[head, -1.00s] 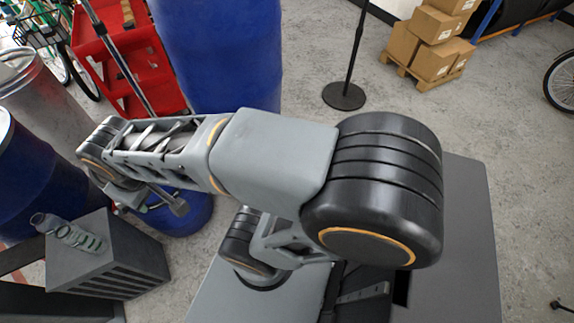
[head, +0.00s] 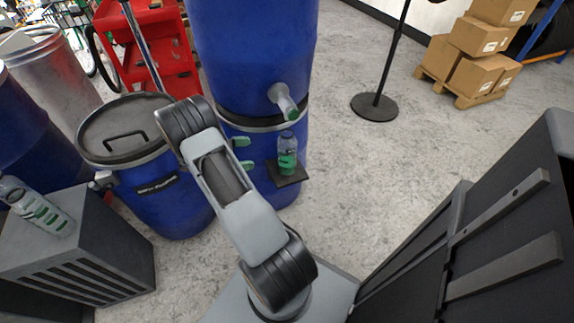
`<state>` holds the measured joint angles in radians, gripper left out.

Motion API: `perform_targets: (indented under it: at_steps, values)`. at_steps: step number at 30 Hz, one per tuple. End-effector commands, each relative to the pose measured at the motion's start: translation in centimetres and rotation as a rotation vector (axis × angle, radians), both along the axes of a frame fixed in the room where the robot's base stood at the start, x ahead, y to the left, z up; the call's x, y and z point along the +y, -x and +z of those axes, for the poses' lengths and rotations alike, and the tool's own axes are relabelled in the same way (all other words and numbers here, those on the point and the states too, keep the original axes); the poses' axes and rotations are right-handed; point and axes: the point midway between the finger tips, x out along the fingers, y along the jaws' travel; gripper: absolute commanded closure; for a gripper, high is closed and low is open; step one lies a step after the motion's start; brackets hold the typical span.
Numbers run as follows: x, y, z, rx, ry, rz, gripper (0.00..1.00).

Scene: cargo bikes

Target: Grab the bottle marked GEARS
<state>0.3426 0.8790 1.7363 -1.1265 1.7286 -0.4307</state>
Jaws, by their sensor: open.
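A clear bottle with a green band (head: 287,155) stands upright on a small dark ledge (head: 288,175) at the front of a blue barrel. A second clear bottle with green markings (head: 40,210) is on the grey cabinet at the left and seems to lie on its side. I cannot read GEARS on either bottle. My gripper (head: 241,154) shows only as two green-tipped fingers, spread apart, to the left of the upright bottle and not touching it in this view. The rest of my gripper is hidden behind my arm.
A grey spout with a green end (head: 285,103) sticks out above the upright bottle. A lidded blue barrel (head: 150,185) stands left of my arm. A stand's round base (head: 374,107) and stacked cartons (head: 480,70) are at the back right. The floor between is clear.

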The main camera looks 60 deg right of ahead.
Motion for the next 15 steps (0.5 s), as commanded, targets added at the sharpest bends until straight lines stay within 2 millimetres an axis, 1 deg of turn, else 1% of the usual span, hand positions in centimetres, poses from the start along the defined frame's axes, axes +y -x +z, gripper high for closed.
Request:
perform_targets:
  at_steps: [1,4,7,15]
  values:
    - [-0.4,0.0,-1.4,0.031,0.009,0.003,0.00]
    - [-1.2,0.3,-2.4,0.068,0.019,0.010,0.00]
    - [-2.3,1.2,-2.7,0.085,0.024,0.011,0.00]
    - [-5.6,4.5,-2.6,0.086,0.025,0.012,0.00]
